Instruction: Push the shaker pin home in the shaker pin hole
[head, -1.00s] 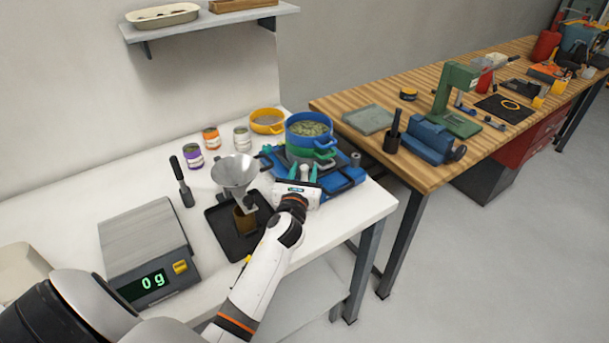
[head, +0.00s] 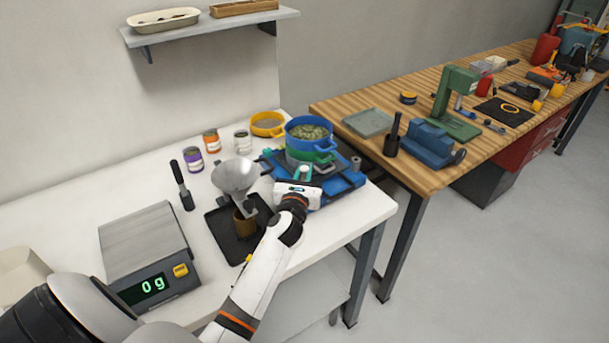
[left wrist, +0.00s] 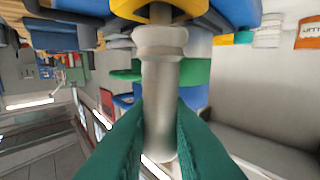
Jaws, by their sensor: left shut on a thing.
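My left gripper (head: 302,174) is at the front of the blue shaker (head: 345,184). In the left wrist view its green fingers (left wrist: 160,135) are shut on a grey metal pin (left wrist: 160,85), the shaker pin, one on each side of the shaft. The pin's collared end is next to a yellow ring (left wrist: 128,8) with a dark centre, which looks like the pin hole. I cannot tell how deep the pin sits. In the head view the pin and hole are hidden by the gripper. My right gripper is not in view.
Blue and green sieves (head: 308,130) stand on the shaker. A funnel (head: 235,175) over a dark tray (head: 225,243) stands just left of my gripper. A scale (head: 150,255) reads 0 g. A wooden bench (head: 345,105) is at the right, past a gap.

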